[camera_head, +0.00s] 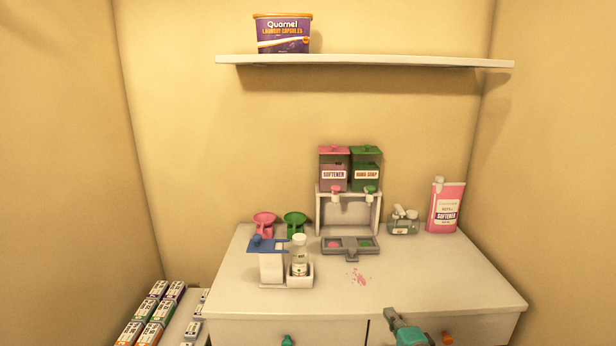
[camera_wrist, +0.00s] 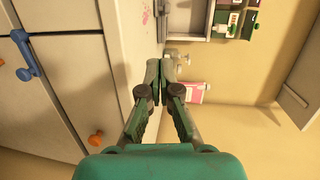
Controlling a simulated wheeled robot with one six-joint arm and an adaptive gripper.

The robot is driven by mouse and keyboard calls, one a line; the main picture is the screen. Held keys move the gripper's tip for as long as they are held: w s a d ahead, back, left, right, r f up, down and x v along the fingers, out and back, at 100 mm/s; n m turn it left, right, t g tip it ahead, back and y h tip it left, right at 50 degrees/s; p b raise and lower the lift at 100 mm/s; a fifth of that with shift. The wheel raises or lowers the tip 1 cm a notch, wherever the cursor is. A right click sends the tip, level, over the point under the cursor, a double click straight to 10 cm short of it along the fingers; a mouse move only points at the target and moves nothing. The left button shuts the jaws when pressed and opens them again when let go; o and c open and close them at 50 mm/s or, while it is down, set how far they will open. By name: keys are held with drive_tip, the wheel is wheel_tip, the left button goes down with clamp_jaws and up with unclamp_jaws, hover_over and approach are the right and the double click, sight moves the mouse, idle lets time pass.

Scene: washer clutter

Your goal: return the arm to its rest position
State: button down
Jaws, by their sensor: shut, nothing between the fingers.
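My gripper (camera_head: 391,315) is at the bottom edge of the head view, at the front of the white cabinet top (camera_head: 440,285). Its teal fingers also show in the wrist view (camera_wrist: 168,62), where the tips are together with nothing between them. It appears clear of the things on the cabinet top. Most of my arm is out of the picture.
The cabinet top bears a dispenser stand (camera_head: 349,190), a pink softener container (camera_head: 446,207), a white caddy with a bottle (camera_head: 300,262), and pink and green funnels. A pink spill (camera_head: 358,278) lies near the middle. Boxes (camera_head: 150,318) stand lower left; a shelf (camera_head: 370,61) is above.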

drive_tip(key=s+f+n+h, duration=0.15)
drive_tip(key=s+f, duration=0.35)
drive_tip(key=s, duration=0.5)
drive_tip(key=s+a+f+n, duration=0.1)
drive_tip(key=s+f+n, duration=0.3)
drive_tip(key=s, duration=0.6)
drive_tip(key=s+f+n+h, duration=0.1)
drive_tip(key=s+f, duration=0.5)
drive_tip(key=s, duration=0.4)
drive_tip(key=s+r+n, duration=0.3)
drive_tip(key=s, duration=0.5)
drive_tip(key=s+r+n, duration=0.3)
drive_tip(key=s, duration=0.6)
drive_tip(key=s+r+n+g, duration=0.1)
drive_tip(key=s+r+n, duration=0.2)
drive_tip(key=s, duration=0.6)
drive_tip(key=shift+s+a+n, duration=0.25)
drive_tip(key=shift+a+n, duration=0.1)
drive_tip(key=shift+a, duration=0.1)
drive_tip(key=shift+r, duration=0.1)
